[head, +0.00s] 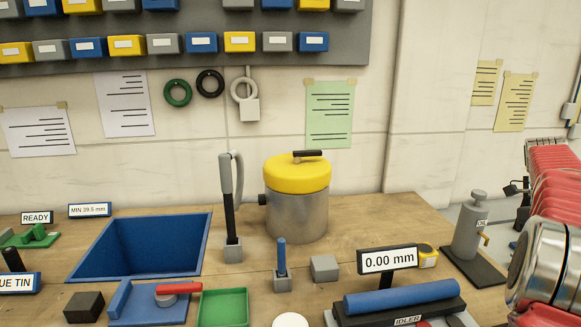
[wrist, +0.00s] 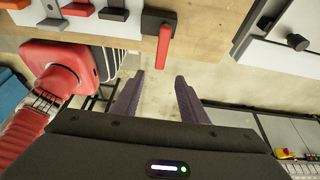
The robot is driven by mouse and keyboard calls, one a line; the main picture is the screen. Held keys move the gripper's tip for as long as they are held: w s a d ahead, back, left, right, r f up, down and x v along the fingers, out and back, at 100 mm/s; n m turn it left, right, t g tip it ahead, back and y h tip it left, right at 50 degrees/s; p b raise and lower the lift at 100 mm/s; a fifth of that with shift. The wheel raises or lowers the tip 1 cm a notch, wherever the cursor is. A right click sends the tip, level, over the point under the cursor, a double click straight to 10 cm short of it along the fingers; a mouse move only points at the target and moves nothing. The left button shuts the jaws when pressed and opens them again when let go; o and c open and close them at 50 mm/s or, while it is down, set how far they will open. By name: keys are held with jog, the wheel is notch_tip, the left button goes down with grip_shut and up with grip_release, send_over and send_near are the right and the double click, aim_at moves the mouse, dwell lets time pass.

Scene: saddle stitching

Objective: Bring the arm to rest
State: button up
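My gripper (wrist: 158,80) shows in the wrist view with its two dark fingers apart. Nothing is between the fingers; pale floor shows through the gap. In the head view, part of my red and silver arm (head: 558,225) stands at the right edge. The gripper itself is not seen in the head view.
The wooden bench (head: 400,220) holds a blue bin (head: 140,250), a yellow-lidded pot (head: 297,205), an oil can (head: 470,228), and a blue roller (head: 400,296) below a 0.00 mm display (head: 390,261). The wrist view shows a red bar (wrist: 165,45) at the bench edge.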

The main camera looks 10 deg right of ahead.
jog(key=f+n, duration=0.2)
jog(key=n, duration=0.1)
jog(key=w+f+n, duration=0.1)
jog(key=f+n, duration=0.1)
jog(key=n, duration=0.2)
jog(key=w+f+n+t, duration=0.1)
jog(key=n, duration=0.2)
jog(key=shift+a+f+h, duration=0.3)
jog(key=shift+a+f, duration=0.05)
jog(key=shift+f, duration=0.05)
jog(key=a+n+t+h, duration=0.1)
jog(key=a+n+t, duration=0.5)
jog(key=a+n, duration=1.9)
jog(key=s+a+t, duration=0.1)
jog(key=s+a, duration=0.1)
jog(key=a, duration=0.5)
jog(key=s+a+t+y, duration=0.1)
jog(key=s+a, duration=0.2)
jog(key=a, duration=0.4)
jog(key=s+a+r+n+t, duration=0.1)
jog(key=s+a, duration=0.2)
jog(key=a, duration=0.4)
jog(key=shift+c, duration=1)
